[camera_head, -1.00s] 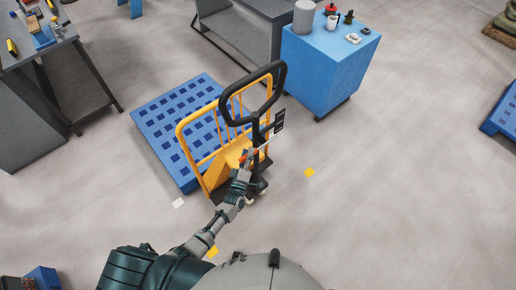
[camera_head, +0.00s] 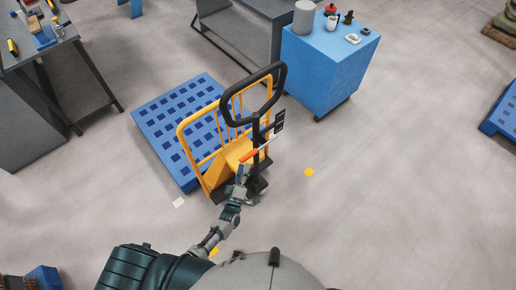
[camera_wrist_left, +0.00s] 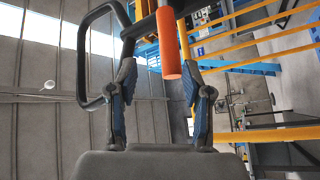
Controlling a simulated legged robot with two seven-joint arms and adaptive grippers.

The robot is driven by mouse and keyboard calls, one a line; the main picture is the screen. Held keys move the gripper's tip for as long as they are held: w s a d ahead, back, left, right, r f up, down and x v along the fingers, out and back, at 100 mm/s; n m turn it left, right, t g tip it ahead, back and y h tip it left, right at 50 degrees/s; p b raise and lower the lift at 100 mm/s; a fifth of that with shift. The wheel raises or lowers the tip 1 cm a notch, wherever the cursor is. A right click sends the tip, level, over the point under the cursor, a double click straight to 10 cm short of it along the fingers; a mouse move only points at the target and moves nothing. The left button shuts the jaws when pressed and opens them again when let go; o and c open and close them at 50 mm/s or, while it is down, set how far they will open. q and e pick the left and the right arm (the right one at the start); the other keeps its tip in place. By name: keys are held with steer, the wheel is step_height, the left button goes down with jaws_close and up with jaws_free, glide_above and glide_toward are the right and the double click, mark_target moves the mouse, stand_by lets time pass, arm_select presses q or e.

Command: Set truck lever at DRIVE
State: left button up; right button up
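The yellow pallet truck (camera_head: 226,165) stands in front of me with its black loop handle (camera_head: 250,95) upright. Its lever has an orange grip (camera_head: 248,155), low beside the handle column. The same orange grip (camera_wrist_left: 168,43) shows large in the left wrist view. My left gripper (camera_head: 243,171) is just below the orange grip. In the wrist view my left gripper (camera_wrist_left: 158,80) is open, its two fingers apart. The grip's lower end is between or just beyond the fingertips; contact cannot be told. My right gripper is not in view.
A blue pallet (camera_head: 165,125) lies behind the truck. A blue cabinet (camera_head: 325,75) with small items stands at the back right, and a workbench (camera_head: 38,50) at the far left.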

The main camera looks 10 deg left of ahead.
arm_select(q)
steer(key=shift+s, duration=0.15)
steer(key=v, duration=0.6)
steer(key=shift+s, duration=0.4)
stand_by(0.8)
steer(key=shift+a+f, duration=0.1)
steer(key=s+f+m+g+h, duration=0.1)
steer(key=s+f+m+g, duration=0.35)
steer(key=f, duration=0.75)
steer(key=s+f+m+g, duration=0.3)
steer(key=s+f+g, duration=0.25)
steer(key=f, duration=0.65)
steer(key=s+a+f+m+g, duration=0.2)
steer(key=s+f, duration=0.3)
steer(key=s, duration=0.4)
steer(key=s+a+f+m+g+y, duration=0.1)
steer(key=s+f+g, duration=0.3)
steer(key=s, duration=0.6)
steer(key=s+a+f+m+g, duration=0.3)
steer(key=s+f, duration=0.3)
steer(key=s, duration=0.3)
steer(key=shift+s+a+g+y+b, duration=0.35)
steer(key=shift+s+a+g+y, duration=0.05)
steer(key=shift+a, duration=0.1)
